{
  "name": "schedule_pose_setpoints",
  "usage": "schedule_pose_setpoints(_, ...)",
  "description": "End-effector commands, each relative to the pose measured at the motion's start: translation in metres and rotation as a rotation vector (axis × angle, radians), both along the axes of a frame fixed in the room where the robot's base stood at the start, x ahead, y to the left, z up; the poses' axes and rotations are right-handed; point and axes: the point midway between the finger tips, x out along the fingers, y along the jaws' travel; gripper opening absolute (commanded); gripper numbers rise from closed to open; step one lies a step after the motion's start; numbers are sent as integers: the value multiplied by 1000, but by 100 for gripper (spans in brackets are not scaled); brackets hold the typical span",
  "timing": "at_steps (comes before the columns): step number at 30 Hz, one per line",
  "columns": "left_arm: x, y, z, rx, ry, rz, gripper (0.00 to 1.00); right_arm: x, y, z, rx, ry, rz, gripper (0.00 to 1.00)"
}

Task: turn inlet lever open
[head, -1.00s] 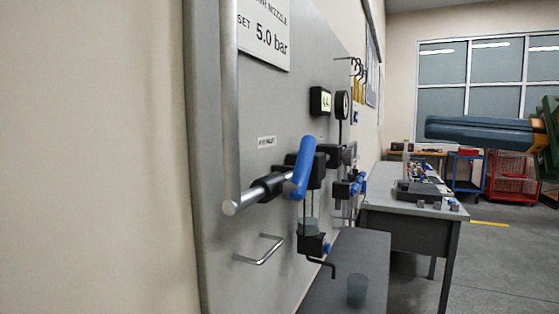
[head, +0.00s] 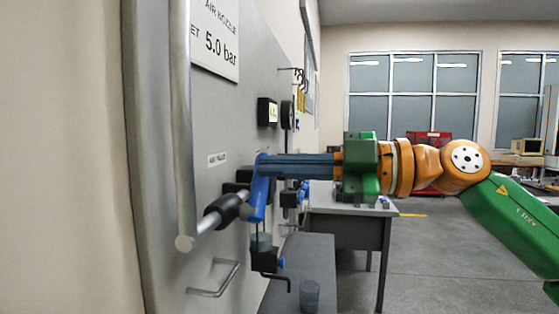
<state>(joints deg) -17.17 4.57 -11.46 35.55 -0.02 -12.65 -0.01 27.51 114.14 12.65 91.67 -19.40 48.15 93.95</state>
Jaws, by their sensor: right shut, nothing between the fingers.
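The blue inlet lever (head: 258,203) sits on a valve on the grey wall panel, at the end of a pipe with a black fitting (head: 222,210). The lever stands nearly upright in the picture, leaning slightly. My right gripper (head: 264,165) reaches in from the right, its long dark blue fingers shut and empty. The fingertips are at the upper part of the lever and overlap it in the picture. I cannot tell if they touch it. The fingers hide part of the valve gear behind. My left gripper is not in view.
The panel (head: 160,130) carries a vertical pipe (head: 181,100), a "5.0 bar" sign (head: 214,42), a small display (head: 268,112) and a handle (head: 218,283). Below are a grey shelf (head: 310,255) with a cup (head: 309,294) and a table (head: 345,233) behind. Open floor lies right.

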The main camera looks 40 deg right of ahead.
Motion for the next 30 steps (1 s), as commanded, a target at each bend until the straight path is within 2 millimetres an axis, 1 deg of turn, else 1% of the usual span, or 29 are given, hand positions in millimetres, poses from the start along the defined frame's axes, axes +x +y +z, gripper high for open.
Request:
schedule_pose_setpoints(4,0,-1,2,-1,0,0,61,4,-3,-3,-1,0,-1,0)
schedule_pose_setpoints(14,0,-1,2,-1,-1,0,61,4,-3,-4,1,2,0,0)
schedule_pose_setpoints(30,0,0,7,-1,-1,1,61,8,-7,-5,74,66,1,0)
